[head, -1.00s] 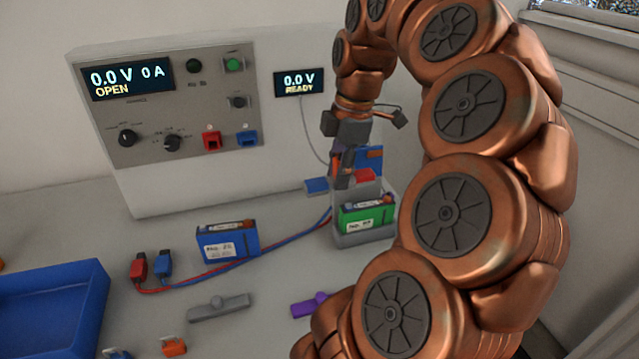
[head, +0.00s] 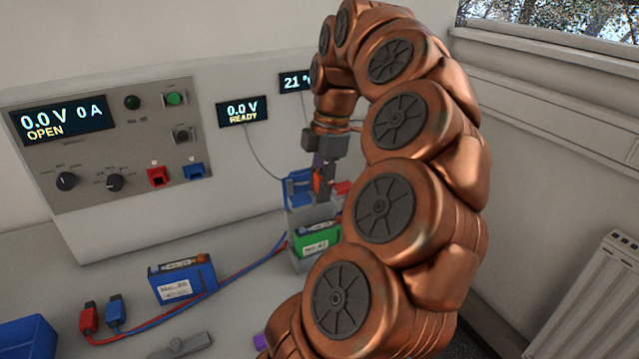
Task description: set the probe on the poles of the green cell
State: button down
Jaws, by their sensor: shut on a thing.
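The green cell (head: 312,242) with a white label sits in a grey open holder (head: 296,262) right of the middle in the head view. Its right end is hidden behind my arm. My gripper (head: 322,186) points down above and behind the cell. It is shut on a small orange piece (head: 319,180), which looks like the probe. The probe's tips and their gap to the cell's poles are too small to make out. The meter display (head: 243,111) reads 0.0 V READY, and its cable runs down toward the gripper area.
A blue piece (head: 296,187) stands just left of the gripper, and a red one (head: 343,187) shows at its right. A blue cell (head: 183,282) lies left, beside red and blue leads. The cycler panel (head: 110,150) reads 0.0 V, 0 A, OPEN. My arm covers the right side.

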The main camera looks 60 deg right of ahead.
jog(key=shift+f+b, duration=1.05)
jog(key=shift+f, duration=1.1)
jog(key=shift+f+b, duration=0.65)
jog(key=shift+f, duration=0.05)
dwell(0.6)
jog(key=shift+r, duration=0.15)
dwell(0.5)
jog(key=shift+r+p, duration=2)
jog(key=shift+r, duration=1.4)
